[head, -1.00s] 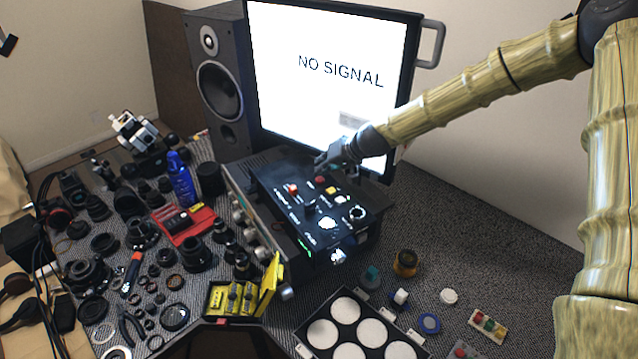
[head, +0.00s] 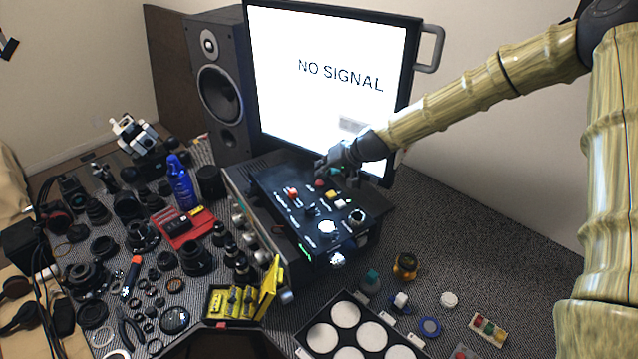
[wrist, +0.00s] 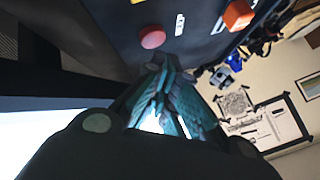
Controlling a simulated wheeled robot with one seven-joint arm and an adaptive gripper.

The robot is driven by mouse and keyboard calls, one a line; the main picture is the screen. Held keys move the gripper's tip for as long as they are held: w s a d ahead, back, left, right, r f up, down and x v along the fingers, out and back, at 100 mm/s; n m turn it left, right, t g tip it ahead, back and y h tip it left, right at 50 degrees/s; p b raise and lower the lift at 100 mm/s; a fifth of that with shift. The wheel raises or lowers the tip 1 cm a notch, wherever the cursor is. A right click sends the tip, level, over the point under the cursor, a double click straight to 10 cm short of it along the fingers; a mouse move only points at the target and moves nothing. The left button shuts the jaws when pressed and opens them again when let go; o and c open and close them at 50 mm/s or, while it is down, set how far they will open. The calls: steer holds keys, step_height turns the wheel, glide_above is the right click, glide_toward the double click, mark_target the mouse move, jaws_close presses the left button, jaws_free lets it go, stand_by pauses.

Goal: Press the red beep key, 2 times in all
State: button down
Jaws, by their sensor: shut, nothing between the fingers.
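A black control panel (head: 277,207) sits on top of a grey device in front of the monitor. It carries a round red key (head: 320,184) near its back edge and an orange-red square key (head: 292,193) to the left. In the wrist view the round red key (wrist: 152,37) is at upper middle and the orange key (wrist: 238,14) at upper right. The labels are too small to read. My gripper (head: 323,172) is shut and empty, its tips just behind the round red key. In the wrist view the fingertips (wrist: 167,62) are close beside that key; contact cannot be told.
The monitor (head: 330,75) stands right behind my gripper, with a speaker (head: 218,90) to its left. Yellow and white keys, a knob and a lit dial share the panel. Lens parts crowd the left of the table. A tray with white discs (head: 345,314) stands in front.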

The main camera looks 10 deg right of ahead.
mark_target(322, 181)
steer(key=shift+f, duration=0.15)
steer(key=shift+f+b, duration=0.3)
steer(key=shift+b, duration=0.2)
steer(key=shift+f+b, duration=0.35)
steer(key=shift+f, duration=0.1)
stand_by(0.9)
steer(key=shift+r, duration=0.15)
steer(key=shift+r+p, duration=0.45)
steer(key=shift+r, duration=0.3)
steer(key=shift+r+p, duration=1.4)
steer(key=shift+r, duration=1.1)
